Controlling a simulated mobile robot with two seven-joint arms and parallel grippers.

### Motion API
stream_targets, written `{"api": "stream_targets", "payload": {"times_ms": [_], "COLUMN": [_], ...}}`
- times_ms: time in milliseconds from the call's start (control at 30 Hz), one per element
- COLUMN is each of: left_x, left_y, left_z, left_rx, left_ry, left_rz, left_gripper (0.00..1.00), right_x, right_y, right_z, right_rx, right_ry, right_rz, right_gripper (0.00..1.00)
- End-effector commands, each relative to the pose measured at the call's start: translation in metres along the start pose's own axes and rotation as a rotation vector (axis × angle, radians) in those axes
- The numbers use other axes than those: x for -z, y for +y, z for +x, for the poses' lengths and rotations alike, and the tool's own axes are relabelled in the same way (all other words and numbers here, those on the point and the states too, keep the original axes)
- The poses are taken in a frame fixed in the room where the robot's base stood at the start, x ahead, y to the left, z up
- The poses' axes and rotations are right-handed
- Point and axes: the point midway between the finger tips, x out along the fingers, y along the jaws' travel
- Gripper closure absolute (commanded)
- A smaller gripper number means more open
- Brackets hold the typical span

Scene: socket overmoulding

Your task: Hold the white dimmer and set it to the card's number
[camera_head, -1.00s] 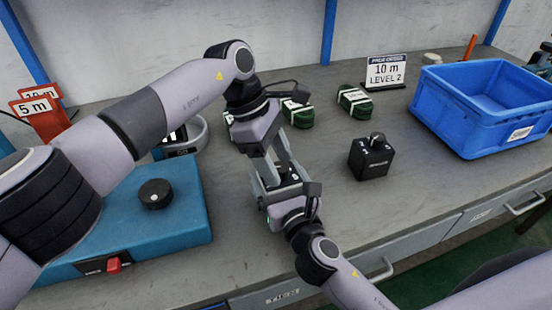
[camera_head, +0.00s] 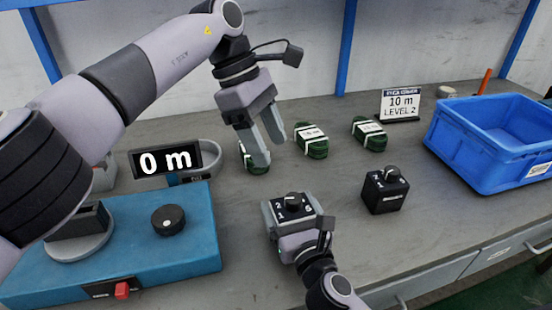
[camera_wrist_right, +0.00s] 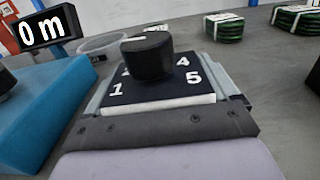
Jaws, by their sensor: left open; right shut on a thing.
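The white dimmer (camera_wrist_right: 160,107) has a dark top face with printed numbers and a black knob (camera_wrist_right: 147,57). My right gripper (camera_head: 292,218) is shut on it and holds it knob up at the front middle of the bench; it also shows in the head view (camera_head: 296,205). I cannot tell which number the knob points to. My left gripper (camera_head: 268,148) is open and empty, behind and above the dimmer, clear of its knob. The card (camera_head: 401,104) at the back reads "10 m LEVEL 2".
A black dimmer (camera_head: 385,191) stands to the right. Green cable coils (camera_head: 311,141) lie behind, one partly behind my left fingers. A blue machine (camera_head: 190,240) with a knob, red switch and "0 m" display (camera_head: 165,160) is at left. A blue crate (camera_head: 470,150) is at right.

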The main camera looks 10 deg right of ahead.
Motion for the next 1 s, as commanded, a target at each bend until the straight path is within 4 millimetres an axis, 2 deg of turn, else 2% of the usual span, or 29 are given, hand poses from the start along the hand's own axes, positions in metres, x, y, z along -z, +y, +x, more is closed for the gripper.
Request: {"api": "stream_targets", "payload": {"times_ms": [200,567,1000], "left_x": [0.000,0.003,0.049], "left_y": [0.000,0.001,0.014], "left_z": [-0.008,-0.006,0.034], "left_rx": [-0.001,-0.010,-0.226], "left_ry": [-0.001,-0.002,-0.077], "left_rz": [0.000,-0.010,-0.226], "left_gripper": [0.39,0.39,0.39], "right_x": [0.001,0.001,0.001], "right_y": [0.000,0.000,0.000], "right_z": [0.000,0.000,0.000], "right_rx": [0.000,0.000,0.000], "right_ry": [0.002,0.001,0.001], "right_rz": [0.000,0.000,0.000], "right_gripper": [0.46,0.46,0.46]}}
